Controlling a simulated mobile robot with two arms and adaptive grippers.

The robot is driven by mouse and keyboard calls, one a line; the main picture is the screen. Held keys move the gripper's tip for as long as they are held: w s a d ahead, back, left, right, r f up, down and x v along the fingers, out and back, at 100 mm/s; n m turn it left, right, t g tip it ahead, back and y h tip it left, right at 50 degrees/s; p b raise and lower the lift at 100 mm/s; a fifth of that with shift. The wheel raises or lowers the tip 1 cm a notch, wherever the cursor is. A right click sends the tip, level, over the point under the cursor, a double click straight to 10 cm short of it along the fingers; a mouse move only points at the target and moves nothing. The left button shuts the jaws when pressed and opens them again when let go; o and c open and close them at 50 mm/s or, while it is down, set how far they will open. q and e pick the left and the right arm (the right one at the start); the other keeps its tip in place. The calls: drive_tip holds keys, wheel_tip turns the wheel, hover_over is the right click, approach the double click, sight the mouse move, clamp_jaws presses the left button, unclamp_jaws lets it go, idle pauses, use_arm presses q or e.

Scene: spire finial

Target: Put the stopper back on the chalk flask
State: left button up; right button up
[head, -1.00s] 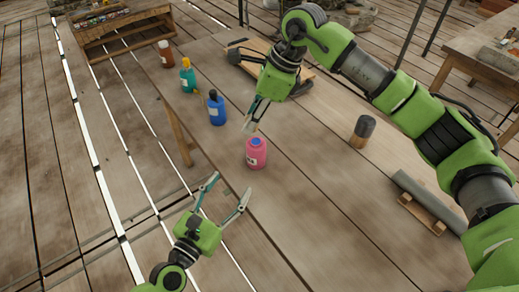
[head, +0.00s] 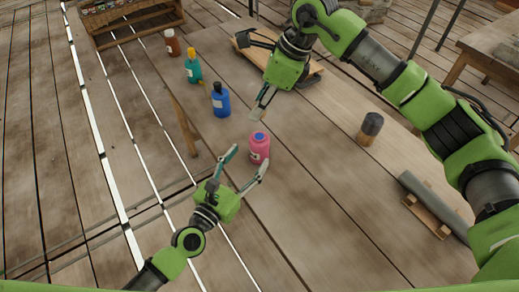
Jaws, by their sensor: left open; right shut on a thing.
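The pink flask (head: 259,152), with a pale label and a blue top, stands upright on the table; I take it for the chalk flask. My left gripper (head: 247,160) is open, with its fingertips just in front of the flask and to its left; I cannot tell whether they touch it. My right gripper (head: 260,108) is above and behind the flask, fingers pointing down toward it. It is shut on a small pale thing at its fingertips, likely the stopper, mostly hidden by the fingers. This thing is apart from the flask.
A blue bottle (head: 220,101), a teal bottle (head: 192,68) and a brown bottle (head: 172,43) stand along the table's left edge. A dark-topped jar (head: 370,129) and a grey cylinder on a wooden rest (head: 432,205) are at right. The table's middle is clear.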

use_arm(q)
drive_tip(key=x, duration=0.6)
drive_tip(key=shift+w+d, duration=0.2)
drive_tip(key=shift+w, duration=0.15)
clamp_jaws()
use_arm(e)
hover_over(254, 135)
drive_tip(key=d, duration=0.1)
drive_tip(key=shift+s+d+f, duration=0.1)
drive_tip(key=shift+f, duration=1.15)
drive_tip(key=shift+s+d+f, duration=0.1)
drive_tip(key=shift+f, duration=1.1)
drive_tip(key=shift+f, duration=0.95)
drive_tip(key=shift+f, duration=0.55)
